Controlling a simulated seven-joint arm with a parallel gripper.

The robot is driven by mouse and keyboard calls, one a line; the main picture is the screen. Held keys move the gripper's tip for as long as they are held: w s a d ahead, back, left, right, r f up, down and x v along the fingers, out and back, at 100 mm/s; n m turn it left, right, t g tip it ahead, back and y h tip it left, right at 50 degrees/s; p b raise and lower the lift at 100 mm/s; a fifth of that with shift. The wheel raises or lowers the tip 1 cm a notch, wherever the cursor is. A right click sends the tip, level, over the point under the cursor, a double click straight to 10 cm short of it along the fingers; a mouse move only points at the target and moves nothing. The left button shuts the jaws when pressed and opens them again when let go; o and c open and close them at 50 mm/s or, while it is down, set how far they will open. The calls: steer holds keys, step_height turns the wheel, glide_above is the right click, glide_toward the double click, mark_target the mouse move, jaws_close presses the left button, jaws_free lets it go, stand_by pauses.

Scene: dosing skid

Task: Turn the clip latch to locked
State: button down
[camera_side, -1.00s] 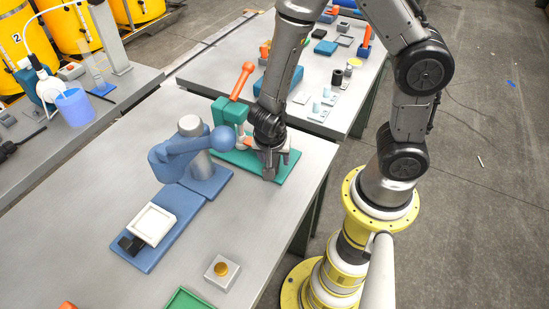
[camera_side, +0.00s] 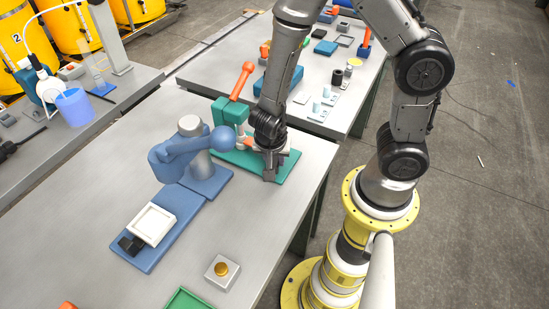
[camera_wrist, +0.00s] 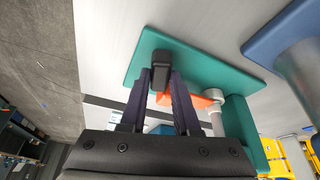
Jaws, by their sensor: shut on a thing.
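A teal base plate (camera_side: 287,171) lies on the steel table, with a teal block (camera_side: 229,112) and a raised orange lever (camera_side: 242,80) at its left. My gripper (camera_side: 270,174) points down over the plate's right part. In the wrist view the fingers (camera_wrist: 163,80) are shut on a small dark block (camera_wrist: 160,66) above the teal plate (camera_wrist: 200,60); it looks like the clip latch's handle. An orange piece (camera_wrist: 193,101) and a pale round post (camera_wrist: 215,98) are beside the fingers. My gripper hides the latch in the side view, so its angle cannot be told.
A blue device with a ball-ended arm (camera_side: 187,150) stands close left of the teal plate. In front are a white tray (camera_side: 152,224), a yellow button box (camera_side: 221,271) and a green tray (camera_side: 188,300). Another table with small parts (camera_side: 322,85) is behind. The table's right edge is near.

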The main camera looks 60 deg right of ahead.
steer(key=shift+w+m+g, duration=0.1)
steer(key=shift+m+g, duration=0.7)
steer(key=shift+m, duration=1.3)
steer(key=c, duration=0.6)
jaws_free()
steer(key=shift+c, duration=0.2)
steer(key=shift+r, duration=0.1)
steer(key=v, duration=0.7)
steer(key=shift+a, duration=0.2)
steer(key=shift+r, duration=0.15)
